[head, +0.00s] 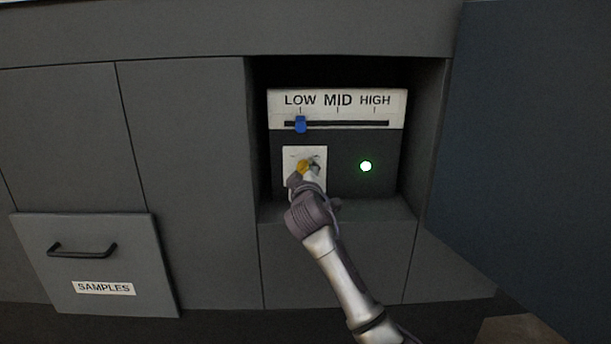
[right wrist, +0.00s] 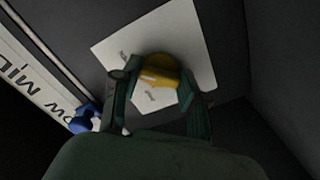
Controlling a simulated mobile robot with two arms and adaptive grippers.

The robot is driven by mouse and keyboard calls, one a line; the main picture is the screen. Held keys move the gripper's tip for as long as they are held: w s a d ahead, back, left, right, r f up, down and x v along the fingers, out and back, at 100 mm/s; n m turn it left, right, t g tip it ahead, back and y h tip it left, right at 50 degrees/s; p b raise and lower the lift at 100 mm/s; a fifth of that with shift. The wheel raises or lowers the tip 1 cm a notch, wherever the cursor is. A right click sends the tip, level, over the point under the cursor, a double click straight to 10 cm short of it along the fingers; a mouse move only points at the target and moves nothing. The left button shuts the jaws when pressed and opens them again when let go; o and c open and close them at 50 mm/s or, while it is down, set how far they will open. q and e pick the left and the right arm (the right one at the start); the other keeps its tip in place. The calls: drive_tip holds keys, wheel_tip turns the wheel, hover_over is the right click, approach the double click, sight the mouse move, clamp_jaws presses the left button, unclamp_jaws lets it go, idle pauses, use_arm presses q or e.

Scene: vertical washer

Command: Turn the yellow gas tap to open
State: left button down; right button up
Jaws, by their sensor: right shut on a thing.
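The yellow gas tap (head: 303,167) sits on a white square plate (head: 319,153) inside an open recess, below the slider panel. In the right wrist view the tap (right wrist: 159,70) is between the fingers of my right gripper (right wrist: 158,92), with the white plate (right wrist: 112,48) behind it. My right gripper (head: 310,166) is shut on the tap in the head view. The gripper and wrist hide part of the tap and the plate's lower part. The marks on the plate are too small to read. My left gripper is not in view.
A blue slider knob (head: 301,125) stands at LOW on the panel (head: 337,99) above. A green light (head: 366,166) is lit to the right. A dark open door (head: 530,150) bounds the right side. A SAMPLES drawer (head: 95,262) is at lower left.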

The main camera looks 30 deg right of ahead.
drive_tip(key=shift+m, duration=0.3)
drive_tip(key=o, duration=1.1)
drive_tip(key=shift+o, duration=0.2)
drive_tip(key=shift+s+a, duration=0.1)
drive_tip(key=v, duration=1.1)
drive_tip(key=shift+s+a, duration=0.3)
